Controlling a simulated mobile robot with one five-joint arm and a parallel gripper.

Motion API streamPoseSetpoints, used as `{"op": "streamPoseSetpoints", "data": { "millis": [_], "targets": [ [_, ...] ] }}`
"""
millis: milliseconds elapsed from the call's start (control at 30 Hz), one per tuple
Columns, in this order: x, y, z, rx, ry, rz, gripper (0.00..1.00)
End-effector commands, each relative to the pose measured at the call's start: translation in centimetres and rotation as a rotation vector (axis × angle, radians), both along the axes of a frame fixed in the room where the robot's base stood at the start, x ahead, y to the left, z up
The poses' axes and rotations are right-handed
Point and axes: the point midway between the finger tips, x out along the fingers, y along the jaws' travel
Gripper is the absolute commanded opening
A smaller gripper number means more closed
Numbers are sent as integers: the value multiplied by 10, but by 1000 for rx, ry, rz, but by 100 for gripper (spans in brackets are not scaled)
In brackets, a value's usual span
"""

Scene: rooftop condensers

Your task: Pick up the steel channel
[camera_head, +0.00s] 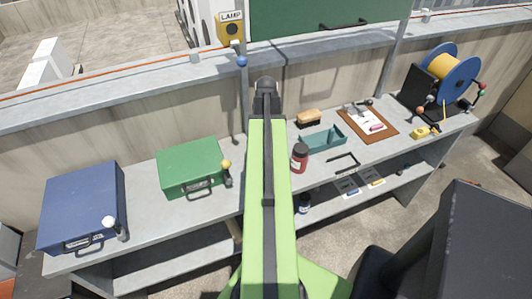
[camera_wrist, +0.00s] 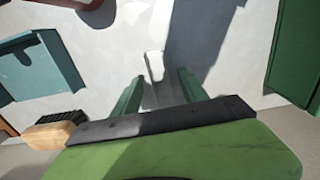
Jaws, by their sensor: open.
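A short pale grey piece, which looks like the steel channel (camera_wrist: 154,66), lies on the grey bench top in the wrist view. Its lower part runs down between the two green fingers of my gripper (camera_wrist: 160,78). The fingers are apart, one on each side of it, with a visible gap to each. I cannot tell how high the fingertips are above the bench. In the head view my green arm covers this part of the bench, so the channel and the fingers are hidden there.
A teal tray (camera_head: 320,140), a brush (camera_head: 309,118) and a red jar (camera_head: 299,158) stand right of my arm. A green case (camera_head: 189,168) and a blue case (camera_head: 83,207) stand left. The bench (camera_head: 150,230) has a wall behind it.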

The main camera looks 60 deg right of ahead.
Motion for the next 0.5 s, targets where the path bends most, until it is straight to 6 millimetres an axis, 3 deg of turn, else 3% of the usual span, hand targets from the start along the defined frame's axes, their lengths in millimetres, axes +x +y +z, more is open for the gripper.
{"op": "streamPoseSetpoints", "data": {
  "millis": [200,500],
  "targets": [
    [0,0,0,0,0,0,50],
    [-1,0,0,0,0,-1,10]
  ]
}}
